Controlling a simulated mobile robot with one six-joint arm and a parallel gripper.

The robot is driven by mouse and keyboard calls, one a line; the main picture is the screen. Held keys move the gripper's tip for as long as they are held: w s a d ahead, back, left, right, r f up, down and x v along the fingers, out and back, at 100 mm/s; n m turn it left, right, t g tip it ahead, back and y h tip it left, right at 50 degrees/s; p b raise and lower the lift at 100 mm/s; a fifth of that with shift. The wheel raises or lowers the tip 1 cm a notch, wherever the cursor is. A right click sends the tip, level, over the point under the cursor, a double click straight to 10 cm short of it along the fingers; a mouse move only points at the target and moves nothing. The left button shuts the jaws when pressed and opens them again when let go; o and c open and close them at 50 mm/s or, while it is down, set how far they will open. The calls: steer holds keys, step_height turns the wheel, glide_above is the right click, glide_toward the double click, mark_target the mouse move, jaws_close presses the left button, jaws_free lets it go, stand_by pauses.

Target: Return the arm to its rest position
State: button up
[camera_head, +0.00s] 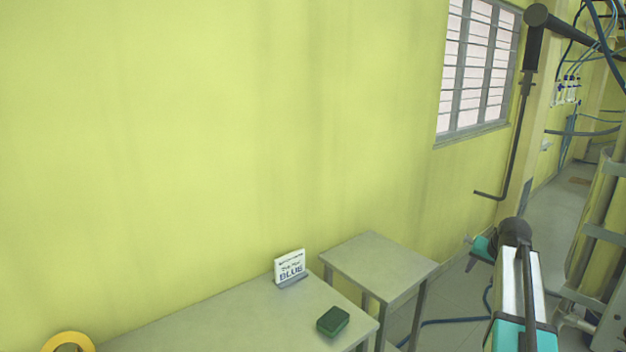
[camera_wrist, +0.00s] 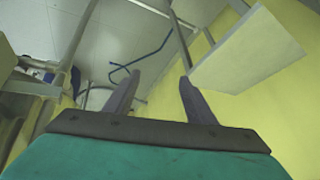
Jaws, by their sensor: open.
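My arm shows at the lower right of the head view, with teal and silver links and a dark joint. The end of the arm, my gripper (camera_head: 478,246), points left, to the right of the small table. In the wrist view my gripper (camera_wrist: 155,92) shows two dark fingers spread apart with nothing between them. It is open and empty, clear of the tables.
A grey table (camera_head: 235,318) holds a dark green block (camera_head: 332,321), a sign reading BLUE (camera_head: 290,266) and a yellow ring (camera_head: 68,342). A small grey table (camera_head: 378,262) stands beside it. A blue hose (camera_head: 450,321) lies on the floor. Metal framework (camera_head: 600,235) stands at right.

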steer(key=s+a+f+n+g+y, duration=0.15)
steer(key=s+a+f, duration=0.25)
steer(key=a+f, duration=0.65)
steer(key=s+a+f+n+g, duration=0.1)
steer(key=s+a+f+g, duration=0.25)
steer(key=a+f, duration=0.75)
steer(key=s+a+f+n+g+y, duration=0.1)
steer(key=s+a+f, duration=0.45)
steer(key=f, duration=0.95)
steer(key=s+a+f+n+g, duration=0.1)
steer(key=s+a+f+g, duration=0.1)
steer(key=s+a+f, duration=0.4)
steer(key=s+a+f+n+g, duration=0.1)
steer(key=s+a+f, duration=0.4)
steer(key=s, duration=0.4)
steer(key=s+f+n+g, duration=0.2)
steer(key=s+f+g, duration=0.1)
steer(key=s, duration=1.3)
steer(key=shift+s+a+f+h, duration=0.35)
steer(key=shift+s+f, duration=0.05)
steer(key=shift+f, duration=0.1)
